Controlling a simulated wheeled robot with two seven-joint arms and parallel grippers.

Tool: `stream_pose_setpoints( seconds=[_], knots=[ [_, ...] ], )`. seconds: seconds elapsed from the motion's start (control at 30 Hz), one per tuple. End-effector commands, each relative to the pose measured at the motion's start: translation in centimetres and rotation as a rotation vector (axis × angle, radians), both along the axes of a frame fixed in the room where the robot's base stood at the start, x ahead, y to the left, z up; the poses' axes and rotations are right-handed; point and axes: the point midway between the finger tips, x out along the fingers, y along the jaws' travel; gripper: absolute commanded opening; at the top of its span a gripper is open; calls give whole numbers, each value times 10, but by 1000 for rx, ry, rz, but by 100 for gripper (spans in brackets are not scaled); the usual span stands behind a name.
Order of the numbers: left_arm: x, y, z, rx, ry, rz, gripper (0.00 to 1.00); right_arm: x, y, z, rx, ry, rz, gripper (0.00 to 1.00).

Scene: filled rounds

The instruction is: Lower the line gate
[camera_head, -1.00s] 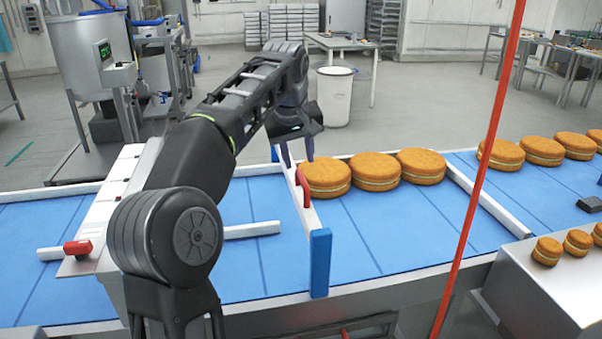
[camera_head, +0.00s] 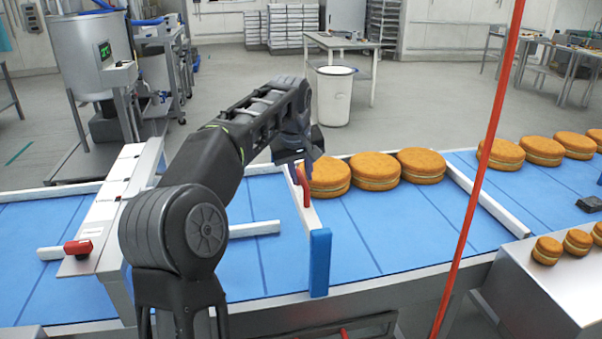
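The line gate (camera_head: 311,215) is a white bar across the blue belt, with a red upright handle (camera_head: 303,187) and a blue post (camera_head: 320,262) at its near end. Its height above the belt is hard to judge. My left gripper (camera_head: 300,168) is at the handle's upper part, pointing down. The fingers overlap the handle in the view, and I cannot tell whether they press on it. My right gripper is not in view.
Several cream-filled rounds (camera_head: 375,170) stand on the belt (camera_head: 390,225) just right of the gate. A thin red pole (camera_head: 475,180) crosses the view in front. Smaller rounds (camera_head: 547,250) sit on a metal surface at right.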

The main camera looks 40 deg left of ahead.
Motion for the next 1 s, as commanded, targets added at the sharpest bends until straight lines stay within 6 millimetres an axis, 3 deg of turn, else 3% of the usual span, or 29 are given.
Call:
stream_pose_setpoints(
  seconds=[0.23,1.0],
  knots=[
    [0,0,0,0,0,0,0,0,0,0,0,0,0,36],
    [0,0,1,0,0,0,0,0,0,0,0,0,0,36]
  ],
)
